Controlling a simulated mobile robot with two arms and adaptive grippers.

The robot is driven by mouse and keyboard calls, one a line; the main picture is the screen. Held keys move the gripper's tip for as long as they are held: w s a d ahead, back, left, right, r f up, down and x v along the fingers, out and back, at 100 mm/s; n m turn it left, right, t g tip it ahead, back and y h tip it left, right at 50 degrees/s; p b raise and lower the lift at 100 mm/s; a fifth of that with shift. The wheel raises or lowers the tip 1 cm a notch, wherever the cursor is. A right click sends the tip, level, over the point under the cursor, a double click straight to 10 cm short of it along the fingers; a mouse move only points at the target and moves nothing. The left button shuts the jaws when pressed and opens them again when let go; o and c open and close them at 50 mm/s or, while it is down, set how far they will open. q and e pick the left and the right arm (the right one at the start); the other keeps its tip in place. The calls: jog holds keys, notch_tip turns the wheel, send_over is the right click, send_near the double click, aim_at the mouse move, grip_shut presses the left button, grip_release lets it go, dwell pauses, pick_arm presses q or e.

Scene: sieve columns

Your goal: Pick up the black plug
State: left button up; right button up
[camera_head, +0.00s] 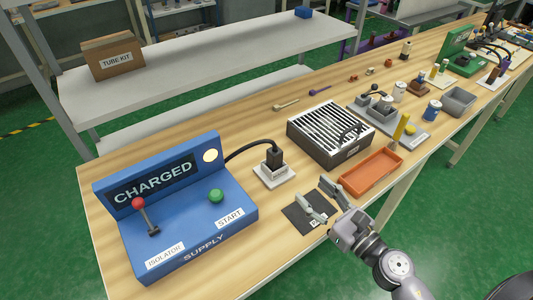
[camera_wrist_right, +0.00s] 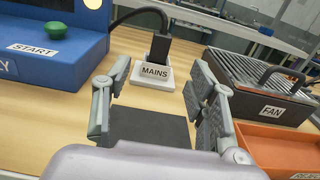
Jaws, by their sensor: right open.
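The black plug (camera_head: 275,157) stands upright in the white block labelled MAINS (camera_head: 282,178), with a black cable running left to the blue supply box (camera_head: 165,215). It also shows in the right wrist view (camera_wrist_right: 160,46), beyond my fingers. My right gripper (camera_head: 322,197) is open and empty above the dark mat near the table's front edge, short of the plug and nearer the front. In the wrist view its fingers (camera_wrist_right: 162,100) are spread, with the MAINS block visible between and beyond them. My left gripper is not in view.
The fan box (camera_head: 330,132) with a slatted top stands right of the plug, and an orange tray (camera_head: 367,176) lies in front of it. The dark mat (camera_head: 300,218) lies under my right gripper. The blue box reads CHARGED. Bare wood surrounds the MAINS block.

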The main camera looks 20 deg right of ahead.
jog(key=p, duration=0.3)
send_near(279, 154)
jog(key=shift+w+a+r, duration=0.25)
jog(key=shift+w+a, duration=0.05)
jog(key=shift+a, duration=0.05)
jog(key=x, duration=0.3)
jog(key=p+x, duration=0.1)
jog(key=shift+w+a+f, duration=0.15)
jog(key=shift+w+f, duration=0.15)
jog(key=shift+x, duration=0.85)
jog(key=x, duration=0.2)
jog(key=p+x, duration=0.1)
jog(key=shift+w, duration=0.85)
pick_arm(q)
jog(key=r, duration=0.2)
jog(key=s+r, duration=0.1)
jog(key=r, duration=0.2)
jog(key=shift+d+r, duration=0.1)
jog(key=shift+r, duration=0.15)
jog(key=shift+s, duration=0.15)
pick_arm(e)
jog(key=shift+c, duration=0.4)
